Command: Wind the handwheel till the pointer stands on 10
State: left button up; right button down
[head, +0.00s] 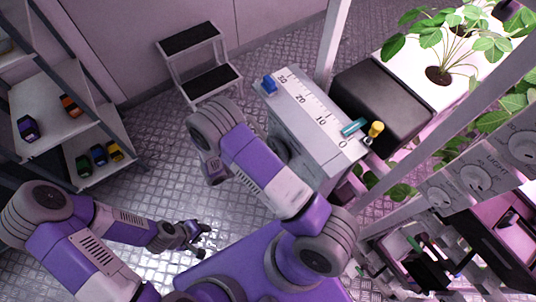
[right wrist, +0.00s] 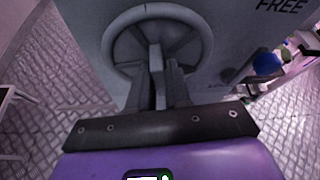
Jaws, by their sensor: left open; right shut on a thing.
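The grey machine box (head: 312,135) carries a white scale (head: 304,101) marked 0 to 30. A teal pointer (head: 353,127) lies at the scale between 0 and 10, nearer 0. The grey spoked handwheel (right wrist: 205,47) fills the upper middle of the right wrist view; in the head view my arm largely hides it. My right gripper (right wrist: 158,90) is shut on the handwheel at its lower part; the exact contact is hard to see. In the head view the right fingers are hidden. My left gripper (head: 198,238) is open and empty, low over the floor, away from the box.
A step stool (head: 200,62) stands behind, a rack with toy cars (head: 62,112) at left. Floor between is clear.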

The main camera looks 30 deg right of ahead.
jog(key=shift+w+f+n+g+h+b, duration=0.1)
jog(key=shift+n+g+h+b, duration=0.6)
jog(key=shift+n, duration=0.9)
jog(key=shift+w+f+n+g+h+b, duration=0.15)
jog(key=shift+n+g+b, duration=0.15)
jog(key=shift+n+g, duration=1)
jog(key=shift+w+f+n+g+h+b, duration=0.1)
jog(key=shift+n+g+h+b, duration=0.4)
jog(key=shift+n, duration=1.4)
jog(key=shift+r, duration=0.1)
jog(key=shift+s, duration=0.1)
jog(key=c, duration=1.2)
grip_release()
jog(key=shift+o, duration=0.2)
jog(key=shift+a, duration=0.1)
jog(key=v, duration=0.7)
jog(key=shift+a, duration=0.3)
